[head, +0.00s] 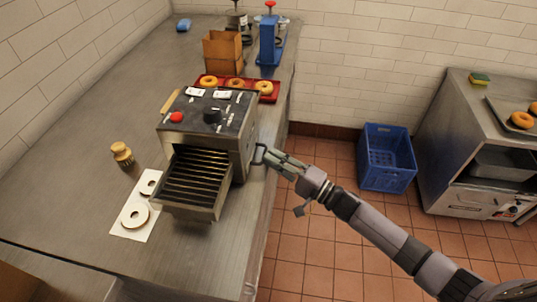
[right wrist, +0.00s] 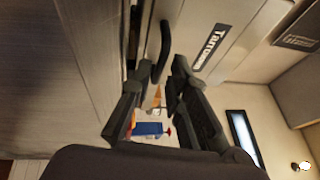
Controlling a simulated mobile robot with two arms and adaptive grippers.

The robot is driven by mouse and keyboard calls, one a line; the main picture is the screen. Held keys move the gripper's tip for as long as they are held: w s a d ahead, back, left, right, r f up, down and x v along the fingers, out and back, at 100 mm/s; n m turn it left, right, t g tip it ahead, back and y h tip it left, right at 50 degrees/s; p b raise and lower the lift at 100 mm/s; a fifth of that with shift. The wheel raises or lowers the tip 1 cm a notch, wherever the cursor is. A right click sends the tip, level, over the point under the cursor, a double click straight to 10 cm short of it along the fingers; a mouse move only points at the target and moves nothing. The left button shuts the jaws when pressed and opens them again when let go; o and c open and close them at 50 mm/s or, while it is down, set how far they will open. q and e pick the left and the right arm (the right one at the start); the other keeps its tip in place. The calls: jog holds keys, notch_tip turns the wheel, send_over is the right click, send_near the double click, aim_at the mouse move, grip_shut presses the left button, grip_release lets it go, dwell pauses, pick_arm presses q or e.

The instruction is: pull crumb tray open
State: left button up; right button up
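The toaster (head: 212,115) is a steel conveyor machine with a dark top, standing near the right edge of the steel counter. Its slatted wire rack (head: 195,177) slopes out of the front. A dark handle (right wrist: 165,50), which I take to be the crumb tray's, stands out from the toaster's side; the tray body is hidden. My right gripper (head: 264,156) is beside the toaster's right side at the handle. In the right wrist view my right gripper (right wrist: 162,67) is open, with the handle just beyond and between its fingertips. I cannot tell whether they touch. My left gripper is not in view.
A paper (head: 132,222) with bagel halves and a small wooden-topped item (head: 122,155) are left of the rack. A red tray (head: 273,91) of bagels is behind the toaster. A blue crate (head: 386,158) stands on the floor, right. Open floor lies right of the counter.

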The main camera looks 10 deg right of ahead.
jog(key=shift+x, duration=1)
grip_shut()
